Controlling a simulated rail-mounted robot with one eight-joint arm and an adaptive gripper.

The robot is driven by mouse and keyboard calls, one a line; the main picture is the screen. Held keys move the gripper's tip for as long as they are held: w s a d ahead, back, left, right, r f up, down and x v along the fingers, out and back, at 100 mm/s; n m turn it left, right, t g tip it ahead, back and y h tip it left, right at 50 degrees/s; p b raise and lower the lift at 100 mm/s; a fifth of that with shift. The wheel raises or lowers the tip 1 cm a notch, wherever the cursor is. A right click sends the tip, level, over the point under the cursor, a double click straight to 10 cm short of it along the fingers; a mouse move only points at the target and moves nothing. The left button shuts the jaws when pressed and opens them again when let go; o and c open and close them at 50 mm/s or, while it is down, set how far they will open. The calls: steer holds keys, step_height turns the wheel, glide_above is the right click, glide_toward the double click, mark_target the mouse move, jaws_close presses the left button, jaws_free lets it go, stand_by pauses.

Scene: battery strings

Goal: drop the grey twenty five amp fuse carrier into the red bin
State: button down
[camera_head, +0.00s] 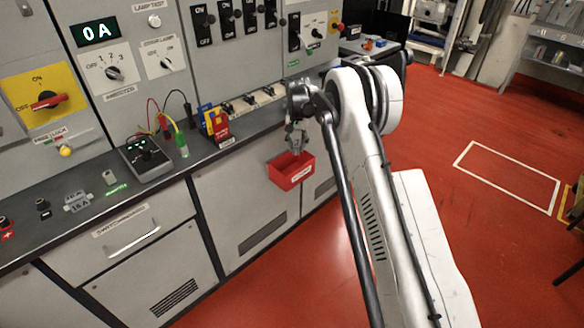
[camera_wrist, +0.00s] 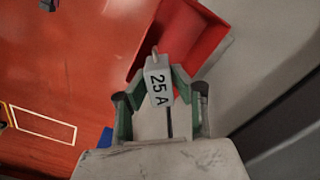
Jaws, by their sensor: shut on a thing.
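The grey fuse carrier (camera_wrist: 159,82), marked 25 A, is between the fingers of my gripper (camera_wrist: 158,90) in the wrist view. My gripper is shut on it, with a finger on each side. The red bin (camera_head: 290,170) hangs on the cabinet front below the counter edge in the head view. My gripper (camera_head: 296,140) is above the bin there. In the wrist view the open red bin (camera_wrist: 204,30) lies beyond the carrier, which overlaps it in the picture. The carrier's height above the rim cannot be told. The bin floor is partly hidden.
The counter (camera_head: 225,140) runs along the panel, with a meter (camera_head: 146,158), coloured test leads and a holder of coloured cards (camera_head: 215,122). A grey 16 A carrier (camera_head: 77,202) lies at the left. Open red floor (camera_head: 480,130) is at the right.

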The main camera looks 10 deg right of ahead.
steer(key=shift+w+f, duration=0.2)
step_height(320, 180, down, 6)
steer(key=shift+r+b, duration=0.2)
steer(key=shift+b, duration=0.55)
steer(key=c, duration=1.4)
jaws_free()
steer(key=shift+r, duration=0.15)
step_height(320, 180, up, 12)
steer(key=shift+f, duration=0.1)
